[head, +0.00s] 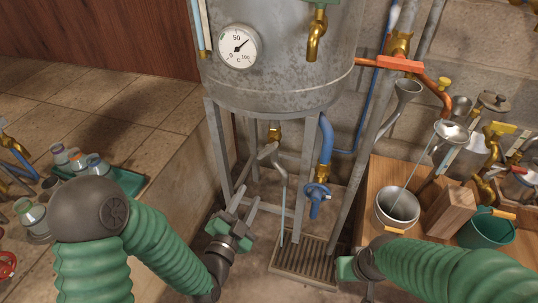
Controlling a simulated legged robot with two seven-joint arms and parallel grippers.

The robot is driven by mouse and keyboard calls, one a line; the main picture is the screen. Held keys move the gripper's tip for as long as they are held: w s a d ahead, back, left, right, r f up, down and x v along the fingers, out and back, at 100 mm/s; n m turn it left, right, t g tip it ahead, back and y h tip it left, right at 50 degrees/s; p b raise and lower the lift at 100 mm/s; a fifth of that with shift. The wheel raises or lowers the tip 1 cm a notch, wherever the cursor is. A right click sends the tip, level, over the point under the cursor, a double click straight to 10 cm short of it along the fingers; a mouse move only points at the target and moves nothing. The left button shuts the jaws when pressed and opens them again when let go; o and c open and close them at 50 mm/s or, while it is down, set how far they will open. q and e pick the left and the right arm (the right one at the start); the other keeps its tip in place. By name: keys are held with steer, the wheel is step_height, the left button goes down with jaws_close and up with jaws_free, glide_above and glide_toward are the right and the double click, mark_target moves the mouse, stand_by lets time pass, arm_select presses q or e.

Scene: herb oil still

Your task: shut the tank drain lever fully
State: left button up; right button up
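The grey metal tank (275,75) stands on a legged frame. Under it is a brass fitting (274,132) with a grey handle-like piece (266,151) slanting down-left and a bent grey outlet pipe (282,180). To the right, a blue-handled valve (317,198) hangs below a blue pipe, its handle pointing down. I cannot tell for sure which of these is the drain lever. My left gripper (247,197) is open and empty, fingers pointing up, below and left of the grey piece and apart from it. My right gripper (346,268) shows only partly; its fingers are hidden.
A slatted drain grate (290,266) lies on the floor under the tank. Frame legs (306,170) stand around the outlet. A wooden bench (380,175) on the right holds a steel pot (397,207) and a green bucket (487,231). A green tray (125,180) of jars is at left.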

arm_select(q)
steer(key=b, duration=0.6)
glide_toward(266, 154)
steer(key=w, duration=0.2)
steer(key=b+x, duration=0.1)
steer(key=x, duration=0.2)
steer(key=b+x, duration=0.1)
steer(key=x, duration=0.2)
steer(key=shift+w+d+f, duration=0.2)
steer(key=shift+w+d, duration=0.2)
steer(key=shift+w, duration=0.25)
steer(key=shift+w+d+r, duration=0.1)
steer(key=shift+d+r, duration=0.05)
steer(key=shift+d, duration=0.05)
jaws_close()
